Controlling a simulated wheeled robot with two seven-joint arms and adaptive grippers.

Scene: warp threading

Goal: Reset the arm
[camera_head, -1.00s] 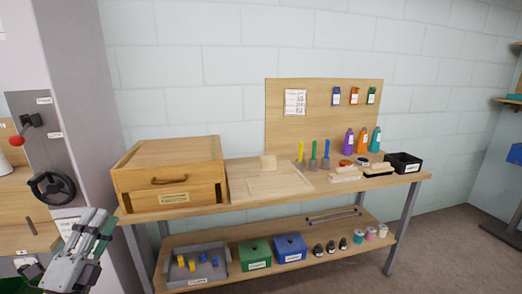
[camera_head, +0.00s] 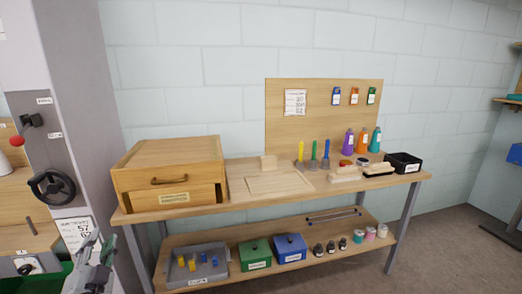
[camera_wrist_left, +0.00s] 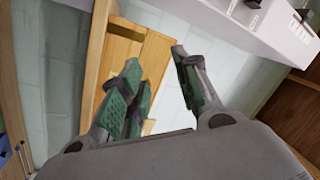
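My left gripper (camera_head: 97,262) shows at the lower left of the head view, in front of the grey machine column and left of the workbench. In the left wrist view its green-padded fingers (camera_wrist_left: 160,88) stand apart with nothing between them. The wooden drawer box (camera_wrist_left: 125,50) lies beyond the fingers there. My right gripper is not in the head view.
The workbench (camera_head: 300,196) carries a wooden drawer box (camera_head: 168,172), a flat wooden board (camera_head: 278,184), bottles and a black bin (camera_head: 403,162). Its lower shelf holds a grey tray (camera_head: 203,277), a green box (camera_head: 254,255) and a blue box (camera_head: 290,248).

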